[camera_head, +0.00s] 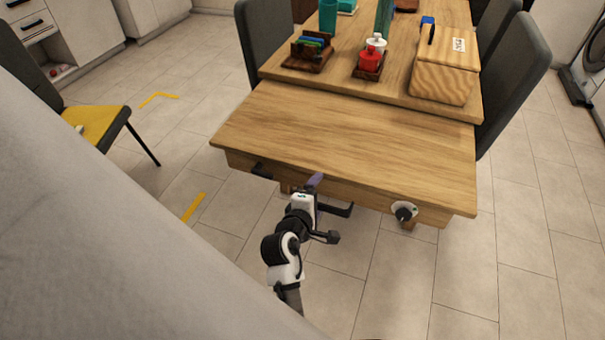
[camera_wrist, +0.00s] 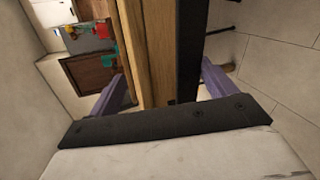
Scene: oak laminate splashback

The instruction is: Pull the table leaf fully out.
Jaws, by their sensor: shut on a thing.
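The table leaf (camera_head: 350,140) is a broad oak board that extends from the main tabletop toward me, slightly below it. A dark bar handle (camera_head: 261,170) runs along its front face. My gripper (camera_head: 316,181) is at that front, shut on the handle, and hides its middle part. In the wrist view, my purple fingers (camera_wrist: 165,80) stand on either side of the wooden front edge (camera_wrist: 150,45) and the black bar (camera_wrist: 190,45). The exact finger contact is hard to see.
A dark knob on a pale plate (camera_head: 403,212) sits on the leaf's right front. The main tabletop (camera_head: 345,82) holds a wooden box (camera_head: 443,75), a red bottle (camera_head: 370,58) and racks. Chairs flank the table; a yellow-seated chair (camera_head: 95,122) stands left. The floor before the leaf is clear.

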